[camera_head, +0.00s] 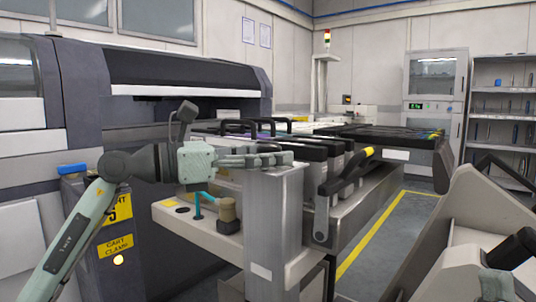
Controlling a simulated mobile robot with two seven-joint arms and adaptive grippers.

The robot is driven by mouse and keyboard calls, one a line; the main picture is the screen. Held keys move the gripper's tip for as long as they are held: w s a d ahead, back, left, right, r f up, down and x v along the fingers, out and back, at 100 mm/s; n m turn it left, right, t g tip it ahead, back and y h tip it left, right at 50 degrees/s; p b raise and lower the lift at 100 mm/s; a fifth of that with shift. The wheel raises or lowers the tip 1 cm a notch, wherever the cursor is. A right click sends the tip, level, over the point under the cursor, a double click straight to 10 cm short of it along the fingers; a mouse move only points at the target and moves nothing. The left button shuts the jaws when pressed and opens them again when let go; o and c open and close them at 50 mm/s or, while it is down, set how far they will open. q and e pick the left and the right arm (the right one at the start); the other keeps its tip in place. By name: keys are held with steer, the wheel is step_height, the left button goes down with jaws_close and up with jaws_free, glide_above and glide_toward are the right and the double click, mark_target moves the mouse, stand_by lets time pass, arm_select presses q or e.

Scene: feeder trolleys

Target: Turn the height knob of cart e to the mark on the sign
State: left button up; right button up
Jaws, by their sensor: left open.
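A yellow sign (116,206) on a dark post shows "HT" and a "5", partly covered by my left arm. I cannot read any cart letter. My left gripper (272,158) is open and empty, pointing right, above and to the right of the knob in the picture, in front of the grey column.
A grey column (273,225) stands right of the knob. A yellow "CART CLAMP" sign (115,246) sits below the height sign. A black lever with a yellow end (346,170) projects from the cart. Pale equipment (470,220) fills the right; floor with a yellow line (370,237) is clear between.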

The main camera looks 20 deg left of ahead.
arm_select(q)
steer(key=c, duration=1.2)
